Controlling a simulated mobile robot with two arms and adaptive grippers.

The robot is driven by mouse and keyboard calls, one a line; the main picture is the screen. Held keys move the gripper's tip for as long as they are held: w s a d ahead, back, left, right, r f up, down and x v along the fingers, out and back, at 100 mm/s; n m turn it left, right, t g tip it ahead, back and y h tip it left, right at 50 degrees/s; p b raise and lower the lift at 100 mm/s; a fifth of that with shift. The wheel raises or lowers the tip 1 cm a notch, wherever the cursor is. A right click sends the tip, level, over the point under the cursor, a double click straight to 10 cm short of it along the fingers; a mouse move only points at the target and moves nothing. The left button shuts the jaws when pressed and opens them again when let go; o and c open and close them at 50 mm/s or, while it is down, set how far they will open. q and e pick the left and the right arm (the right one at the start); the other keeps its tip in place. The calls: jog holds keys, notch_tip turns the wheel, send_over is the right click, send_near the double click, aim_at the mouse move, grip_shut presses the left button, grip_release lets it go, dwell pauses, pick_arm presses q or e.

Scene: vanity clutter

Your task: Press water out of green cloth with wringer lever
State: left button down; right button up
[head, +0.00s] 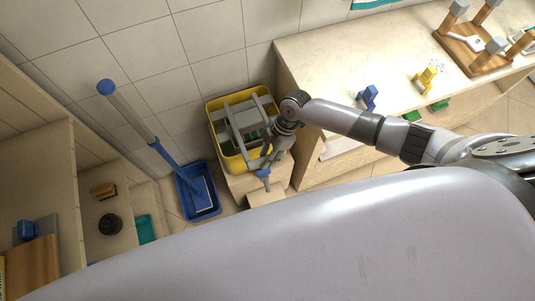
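A yellow bucket (213,128) with a grey wringer (234,122) across its top stands on a wooden block against the tiled wall. My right arm reaches in from the right, and my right gripper (268,154) is at the bucket's right front edge. A blue-tipped piece (264,174), perhaps the lever's handle, shows just below the gripper. The fingers are small and dark here, so I cannot tell whether they touch or hold it. I cannot make out a green cloth in the wringer. My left gripper is out of view.
A counter at right holds small blue (367,97) and yellow (426,77) items and a wooden rack (467,57). Shelves with a dark round item (110,224) are at left.

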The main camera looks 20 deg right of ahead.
grip_shut()
dwell(0.3)
jog(key=shift+r, duration=0.1)
